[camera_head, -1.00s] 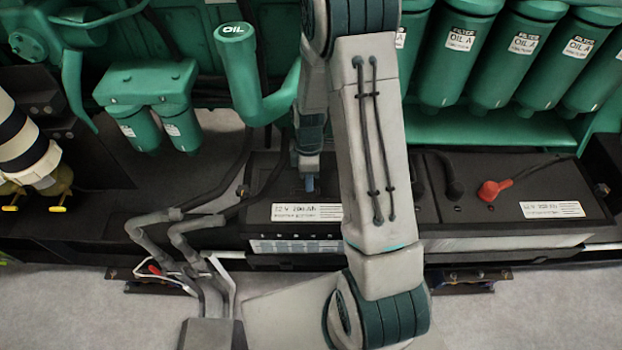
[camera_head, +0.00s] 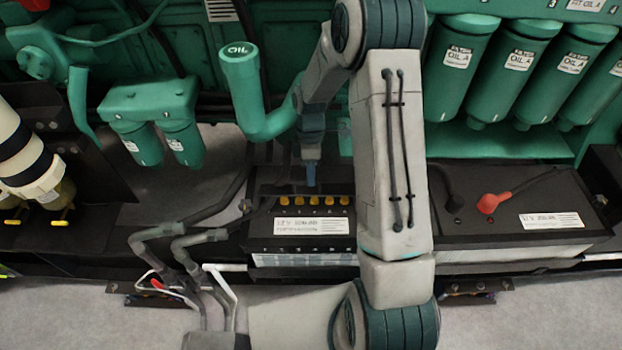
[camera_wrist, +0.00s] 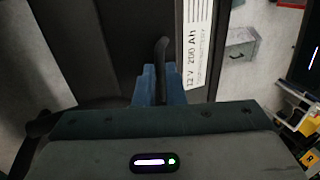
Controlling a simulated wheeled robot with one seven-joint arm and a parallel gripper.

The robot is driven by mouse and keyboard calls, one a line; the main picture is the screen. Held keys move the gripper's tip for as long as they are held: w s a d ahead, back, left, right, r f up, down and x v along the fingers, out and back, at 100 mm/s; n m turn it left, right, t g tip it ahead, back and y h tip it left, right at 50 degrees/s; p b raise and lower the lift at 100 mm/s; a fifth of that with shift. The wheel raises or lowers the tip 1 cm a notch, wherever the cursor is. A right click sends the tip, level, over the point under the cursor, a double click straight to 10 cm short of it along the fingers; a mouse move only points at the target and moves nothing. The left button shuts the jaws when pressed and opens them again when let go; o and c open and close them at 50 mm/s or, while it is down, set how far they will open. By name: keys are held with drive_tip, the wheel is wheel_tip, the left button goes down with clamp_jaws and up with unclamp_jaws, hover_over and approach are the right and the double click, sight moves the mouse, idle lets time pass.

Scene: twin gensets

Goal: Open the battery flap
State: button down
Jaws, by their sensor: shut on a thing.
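The left battery (camera_head: 300,226) sits below the green engine, with a white label and a row of yellow caps (camera_head: 314,200) uncovered on its top. The battery flap (camera_head: 275,178) is a dark panel behind the caps, raised at least partly; my arm hides some of it and its exact angle is unclear. My gripper (camera_head: 311,174) has blue fingers and is at the flap, above the caps. In the wrist view my gripper (camera_wrist: 158,85) is shut on a black curved handle (camera_wrist: 162,55), apparently the flap's. The battery's 12 V 200 Ah label (camera_wrist: 196,45) is beside it.
A second battery (camera_head: 530,240) with a red terminal cover (camera_head: 488,203) stands to the right. Green filters (camera_head: 470,80) and an oil filler pipe (camera_head: 244,85) overhang the batteries. Grey cables (camera_head: 170,235) run at the left. Pale floor lies in front.

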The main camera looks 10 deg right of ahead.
drive_tip(key=shift+w+d+f, duration=0.15)
drive_tip(key=shift+w+d, duration=0.2)
drive_tip(key=shift+w, duration=0.2)
drive_tip(key=c, duration=1.8)
unclamp_jaws()
drive_tip(key=o, duration=0.3)
drive_tip(key=shift+w+d+f, duration=0.15)
drive_tip(key=shift+w+f, duration=0.45)
drive_tip(key=shift+w, duration=0.2)
drive_tip(key=shift+s+a+r, duration=0.25)
drive_tip(key=shift+s+r, duration=0.2)
drive_tip(key=shift+r, duration=0.45)
drive_tip(key=s+d+r+b, duration=0.1)
drive_tip(key=s+d+r, duration=0.4)
drive_tip(key=d+r, duration=0.5)
drive_tip(key=shift+s+b, duration=0.35)
drive_tip(key=shift+s, duration=0.05)
